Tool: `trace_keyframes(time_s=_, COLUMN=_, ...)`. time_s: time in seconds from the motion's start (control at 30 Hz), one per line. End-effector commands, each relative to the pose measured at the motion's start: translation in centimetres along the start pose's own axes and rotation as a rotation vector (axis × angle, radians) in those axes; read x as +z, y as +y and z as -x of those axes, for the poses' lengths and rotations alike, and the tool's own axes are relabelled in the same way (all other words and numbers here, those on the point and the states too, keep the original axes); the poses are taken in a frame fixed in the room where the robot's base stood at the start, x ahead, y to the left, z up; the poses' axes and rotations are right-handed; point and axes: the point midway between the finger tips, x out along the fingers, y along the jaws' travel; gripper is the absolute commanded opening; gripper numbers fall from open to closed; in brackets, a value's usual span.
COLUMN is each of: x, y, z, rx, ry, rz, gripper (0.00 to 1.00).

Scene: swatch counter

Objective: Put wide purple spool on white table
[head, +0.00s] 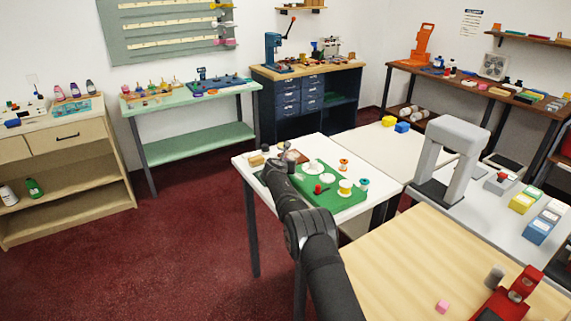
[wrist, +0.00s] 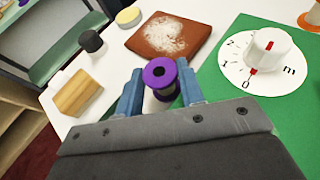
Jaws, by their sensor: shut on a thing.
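The white table (head: 321,148) bears a green mat (head: 340,203) in the head view. The table also shows in the wrist view (wrist: 113,62). In the head view my arm reaches over the table's left part and hides the spool.
A brown pad with white powder (wrist: 169,36) and a white dial (wrist: 262,62) lie ahead. A wooden block (wrist: 77,93), a black-topped piece (wrist: 92,42) and a yellow disc (wrist: 128,16) are at left. Spools (head: 345,187) stand on the mat's right side.

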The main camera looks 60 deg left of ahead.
Motion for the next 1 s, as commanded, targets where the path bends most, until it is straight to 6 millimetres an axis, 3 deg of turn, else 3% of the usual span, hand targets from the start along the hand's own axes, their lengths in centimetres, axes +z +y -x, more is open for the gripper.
trace_keyframes(time_s=0.13, x=-0.4, y=0.0, z=-0.2, rx=0.0, ry=0.001, rz=0.001, gripper=0.1)
trace_keyframes(time_s=0.17, x=-0.3, y=0.0, z=-0.1, rx=0.0, ry=0.0, rz=0.001, gripper=0.41)
trace_keyframes(time_s=0.23, x=-0.3, y=0.0, z=-0.1, rx=0.0, ry=0.0, rz=0.001, gripper=0.54)
trace_keyframes(time_s=0.27, x=-0.3, y=0.0, z=-0.1, rx=-0.001, ry=0.001, rz=0.001, gripper=0.57)
trace_keyframes(time_s=0.67, x=0.0, y=-0.1, z=0.3, rx=-0.002, ry=0.001, rz=0.002, gripper=0.57)
trace_keyframes(time_s=1.0, x=0.1, y=0.0, z=3.1, rx=0.0, ry=0.002, rz=0.003, gripper=0.57)
